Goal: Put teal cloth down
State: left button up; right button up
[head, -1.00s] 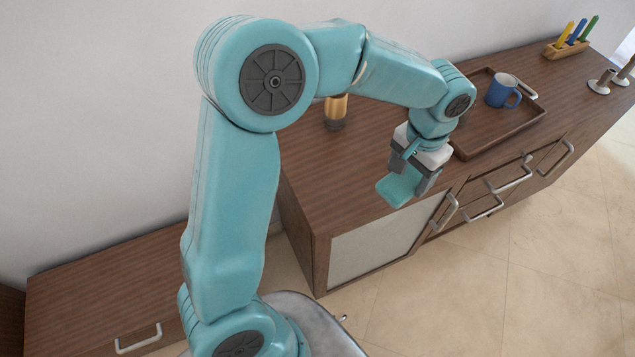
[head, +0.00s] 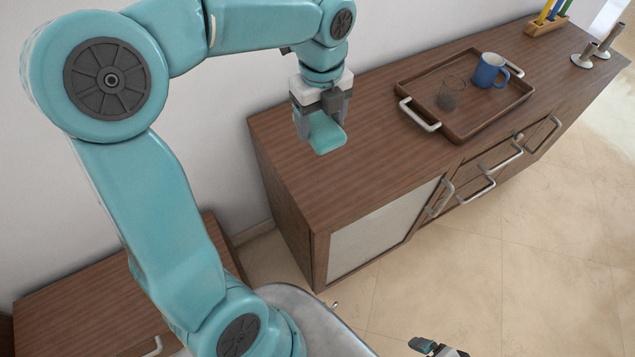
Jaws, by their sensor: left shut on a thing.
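The teal cloth (head: 327,136) is a small flat piece held between the grey fingers of my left gripper (head: 322,124). The gripper is shut on it and points down over the left part of the brown wooden cabinet top (head: 360,160). I cannot tell whether the cloth touches the wood or hangs just above it. A small part of what appears to be my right gripper (head: 436,348) shows at the bottom edge, over the floor; its jaws cannot be made out.
A brown tray (head: 470,128) with pale handles stands right of the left gripper, holding a blue mug (head: 488,70) and a clear glass (head: 452,92). Farther right are a wooden block with coloured sticks (head: 546,24) and metal holders (head: 584,58). Wood around the cloth is clear.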

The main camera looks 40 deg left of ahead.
pick_arm(q)
notch_tip(320, 180, down, 15)
jog(key=shift+f+b, duration=0.15)
jog(key=shift+b, duration=0.45)
notch_tip(320, 180, down, 4)
jog(key=shift+a+f, duration=0.1)
jog(key=shift+f, duration=0.1)
jog(key=shift+s, duration=0.1)
jog(key=shift+b, duration=0.35)
jog(key=o, duration=1.1)
jog(key=shift+f, duration=0.1)
